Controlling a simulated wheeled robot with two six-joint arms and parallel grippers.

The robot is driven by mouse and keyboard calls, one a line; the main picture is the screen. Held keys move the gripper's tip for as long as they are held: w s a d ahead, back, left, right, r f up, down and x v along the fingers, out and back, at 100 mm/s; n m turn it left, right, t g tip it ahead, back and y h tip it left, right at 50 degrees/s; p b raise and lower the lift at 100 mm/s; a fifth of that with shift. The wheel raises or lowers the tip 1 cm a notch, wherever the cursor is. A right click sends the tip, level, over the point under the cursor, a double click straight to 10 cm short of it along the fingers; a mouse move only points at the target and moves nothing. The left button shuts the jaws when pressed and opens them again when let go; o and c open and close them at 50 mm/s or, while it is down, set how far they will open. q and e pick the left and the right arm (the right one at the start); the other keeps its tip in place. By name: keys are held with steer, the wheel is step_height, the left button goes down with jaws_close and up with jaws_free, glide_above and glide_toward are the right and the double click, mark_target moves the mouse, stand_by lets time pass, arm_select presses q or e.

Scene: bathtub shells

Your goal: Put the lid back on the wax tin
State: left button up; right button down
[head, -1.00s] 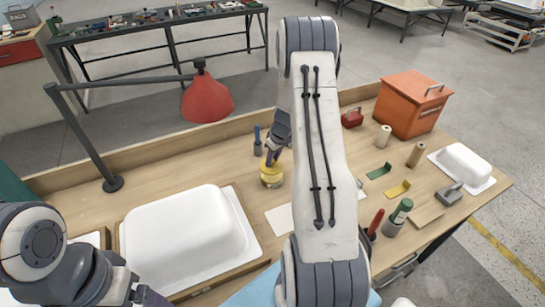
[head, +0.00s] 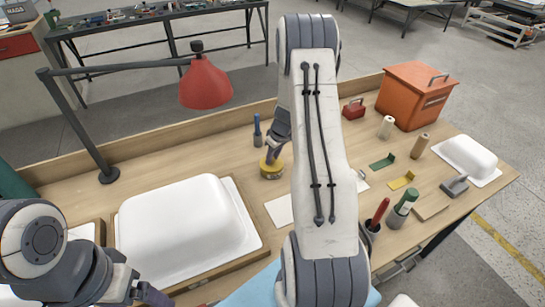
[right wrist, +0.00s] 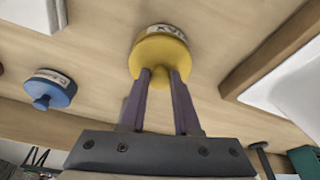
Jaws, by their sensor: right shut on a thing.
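The yellow wax tin (right wrist: 159,32), with a pale label, stands on the workbench in the right wrist view. Its yellow lid (right wrist: 160,52) lies over the tin's mouth and looks level; I see no clear gap, though I cannot tell if it is fully seated. My right gripper (right wrist: 162,80) is shut on the lid's round knob. The lid also shows in the head view (head: 271,168), below my right gripper (head: 272,152). My left gripper (head: 150,296) is at the bottom left, mostly cut off, away from the tin; its jaws cannot be read.
A blue knobbed tin (right wrist: 50,90) stands near the yellow one. A red lamp (head: 205,83) hangs behind left. A white tub shell (head: 185,225) fills the front left. An orange toolbox (head: 415,95) stands back right. My right arm hides the bench's middle.

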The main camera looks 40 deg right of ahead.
steer(key=shift+s+b, duration=0.15)
steer(key=shift+b, duration=0.6)
stand_by(1.0)
steer(key=shift+f+b, duration=0.2)
steer(key=shift+b, duration=0.55)
stand_by(0.9)
stand_by(0.4)
steer(key=shift+c, duration=0.3)
jaws_free()
steer(key=shift+r, duration=0.1)
steer(key=shift+r+p, duration=2.2)
steer(key=shift+r, duration=1.25)
